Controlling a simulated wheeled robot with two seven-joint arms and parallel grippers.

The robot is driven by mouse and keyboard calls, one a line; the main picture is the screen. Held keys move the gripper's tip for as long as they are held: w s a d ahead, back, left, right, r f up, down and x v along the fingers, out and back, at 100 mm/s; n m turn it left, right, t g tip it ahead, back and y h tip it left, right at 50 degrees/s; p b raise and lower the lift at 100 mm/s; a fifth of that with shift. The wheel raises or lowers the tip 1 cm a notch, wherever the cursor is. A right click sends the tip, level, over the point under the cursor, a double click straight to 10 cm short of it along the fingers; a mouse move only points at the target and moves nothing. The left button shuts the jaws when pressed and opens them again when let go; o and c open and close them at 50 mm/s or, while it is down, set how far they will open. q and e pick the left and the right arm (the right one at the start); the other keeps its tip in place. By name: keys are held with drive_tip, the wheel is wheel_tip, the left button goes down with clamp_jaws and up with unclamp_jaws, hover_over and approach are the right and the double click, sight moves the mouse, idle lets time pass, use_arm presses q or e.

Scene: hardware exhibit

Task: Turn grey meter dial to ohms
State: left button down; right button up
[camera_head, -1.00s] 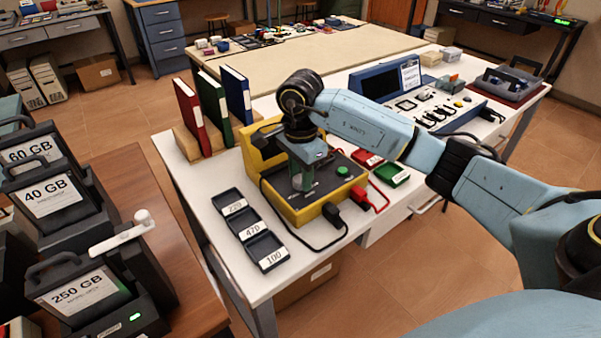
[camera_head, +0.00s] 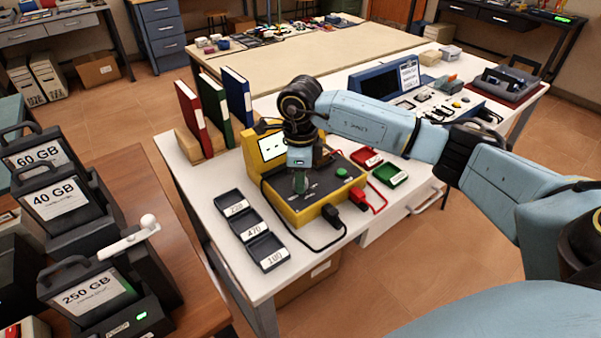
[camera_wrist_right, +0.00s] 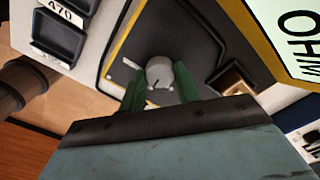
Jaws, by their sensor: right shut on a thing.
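The yellow meter (camera_head: 318,207) with a dark top panel stands on the white table. Its lit screen (camera_head: 271,147) shows in part behind my right arm. In the right wrist view the screen (camera_wrist_right: 285,30) carries large dark letters that appear to read OHM, turned in the picture. The round grey dial (camera_wrist_right: 159,72) sits on the dark panel, with a dark pointer line on it. My right gripper (camera_head: 300,184) points down over the panel. In the wrist view its green fingers (camera_wrist_right: 160,88) are shut on the dial, one on each side. The head view hides the dial. My left gripper is out of view.
Black trays (camera_head: 247,228) labelled 220, 470 and 100 lie left of the meter. Red and green trays (camera_head: 389,175) lie right of it. Black and red leads (camera_head: 362,199) plug into its front. Binders (camera_head: 215,108) stand behind, left.

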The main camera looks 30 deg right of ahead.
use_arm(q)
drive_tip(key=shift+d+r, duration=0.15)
use_arm(e)
drive_tip(key=shift+m, duration=0.6)
drive_tip(key=o, duration=1)
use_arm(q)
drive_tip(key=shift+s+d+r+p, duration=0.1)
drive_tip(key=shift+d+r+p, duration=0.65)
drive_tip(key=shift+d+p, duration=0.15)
use_arm(e)
wheel_tip(320, 180, up, 14)
drive_tip(key=shift+f, duration=0.25)
